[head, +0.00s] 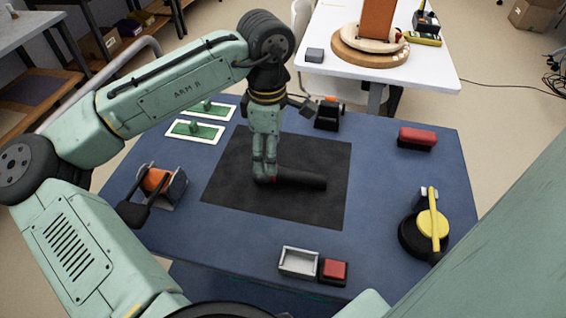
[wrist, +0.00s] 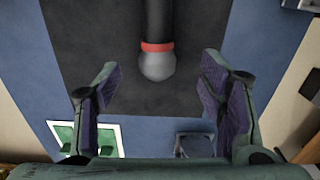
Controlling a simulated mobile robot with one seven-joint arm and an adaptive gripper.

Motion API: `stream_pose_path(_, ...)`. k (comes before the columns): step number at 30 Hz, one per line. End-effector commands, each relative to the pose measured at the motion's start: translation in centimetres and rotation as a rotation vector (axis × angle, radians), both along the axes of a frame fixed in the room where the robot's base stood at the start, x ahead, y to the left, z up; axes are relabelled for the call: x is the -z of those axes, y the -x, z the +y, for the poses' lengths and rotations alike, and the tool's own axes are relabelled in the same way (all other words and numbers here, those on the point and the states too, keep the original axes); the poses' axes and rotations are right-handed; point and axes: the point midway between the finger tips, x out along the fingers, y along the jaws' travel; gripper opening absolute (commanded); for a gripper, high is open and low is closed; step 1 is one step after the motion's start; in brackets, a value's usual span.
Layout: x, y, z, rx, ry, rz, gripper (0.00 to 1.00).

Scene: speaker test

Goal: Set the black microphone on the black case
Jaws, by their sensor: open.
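The black microphone (head: 303,181) lies flat on a dark square mat (head: 230,197). In the wrist view, its grey ball head and red ring show below the black handle (wrist: 158,18). My gripper (head: 265,178) points down at the head end of the microphone. In the wrist view, the fingers of my gripper (wrist: 159,64) are open, one on each side of the ball head with gaps between, and nothing is held. I cannot tell for sure which thing is the black case; a small black box-like thing (head: 327,122) stands behind the mat.
Green-and-white trays (head: 193,131) lie at the back left. An orange-and-black device (head: 157,182) stands left. A silver tray (head: 298,262) and red-topped block (head: 334,271) are in front. A red-and-black block (head: 416,138) and yellow-and-black device (head: 432,223) stand right.

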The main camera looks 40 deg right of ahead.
Motion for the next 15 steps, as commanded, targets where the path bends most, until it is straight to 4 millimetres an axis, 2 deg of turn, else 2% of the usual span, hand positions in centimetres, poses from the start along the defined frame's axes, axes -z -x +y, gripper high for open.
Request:
stream_pose_path(9,4.1,-0.5,0.1,0.001,-0.001,0.002,0.63)
stream_pose_path(15,5.2,-0.5,0.0,0.002,0.001,0.001,0.63)
